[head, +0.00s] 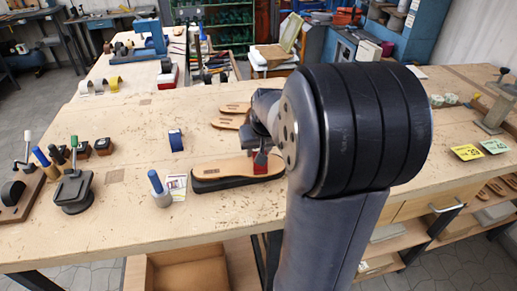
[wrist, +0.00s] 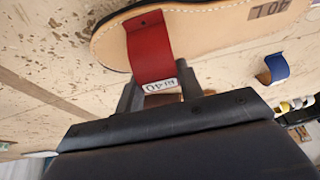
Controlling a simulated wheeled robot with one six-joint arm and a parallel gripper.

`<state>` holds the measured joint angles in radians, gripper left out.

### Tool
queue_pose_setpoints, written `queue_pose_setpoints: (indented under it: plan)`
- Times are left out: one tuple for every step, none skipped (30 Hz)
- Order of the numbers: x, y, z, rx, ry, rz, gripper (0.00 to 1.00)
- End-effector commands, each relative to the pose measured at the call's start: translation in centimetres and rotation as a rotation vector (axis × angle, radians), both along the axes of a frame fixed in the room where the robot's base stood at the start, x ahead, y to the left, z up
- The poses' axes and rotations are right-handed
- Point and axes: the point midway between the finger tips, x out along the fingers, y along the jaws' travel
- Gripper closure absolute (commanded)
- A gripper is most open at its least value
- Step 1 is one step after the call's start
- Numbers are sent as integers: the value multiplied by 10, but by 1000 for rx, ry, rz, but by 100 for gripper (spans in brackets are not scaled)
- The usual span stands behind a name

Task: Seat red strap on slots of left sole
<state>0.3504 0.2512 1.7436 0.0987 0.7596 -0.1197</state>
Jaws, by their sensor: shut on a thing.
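The left sole (head: 222,170), tan with a black underside, lies on the workbench in the head view. It fills the top of the wrist view (wrist: 215,32), marked "40 L". The red strap (wrist: 150,45) is a curved band with a small white label at its near end and a small hole at its far end. My gripper (wrist: 158,88) is shut on the strap's near, labelled end. The strap (head: 261,163) is over the sole; whether it touches the sole or its slots is unclear. My arm hides part of the sole in the head view.
A blue strap (head: 176,140) stands behind and left of the sole. A blue-handled tool in a holder (head: 160,192) and a small card (head: 177,186) are close to its left. Other tan soles (head: 228,122) lie behind. The bench front-left is mostly clear.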

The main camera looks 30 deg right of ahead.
Motion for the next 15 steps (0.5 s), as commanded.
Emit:
queue_pose_setpoints:
  plan:
    - [0, 0, 0, 0, 0, 0, 81]
    - [0, 0, 0, 0, 0, 0, 81]
    - [0, 0, -1, 0, 0, 0, 81]
    - [0, 0, -1, 0, 0, 0, 81]
    - [0, 0, -1, 0, 0, 0, 81]
    - [0, 0, -2, 0, 0, 0, 81]
    - [0, 0, -2, 0, 0, 0, 81]
    - [0, 0, -3, 0, 0, 0, 81]
    - [0, 0, -3, 0, 0, 0, 81]
    - [0, 0, -4, 0, 0, 0, 81]
    - [0, 0, -4, 0, 0, 0, 81]
    - [0, 0, -4, 0, 0, 0, 81]
    - [0, 0, -5, 0, 0, 0, 81]
    - [0, 0, -5, 0, 0, 0, 81]
    - [0, 0, -6, 0, 0, 0, 81]
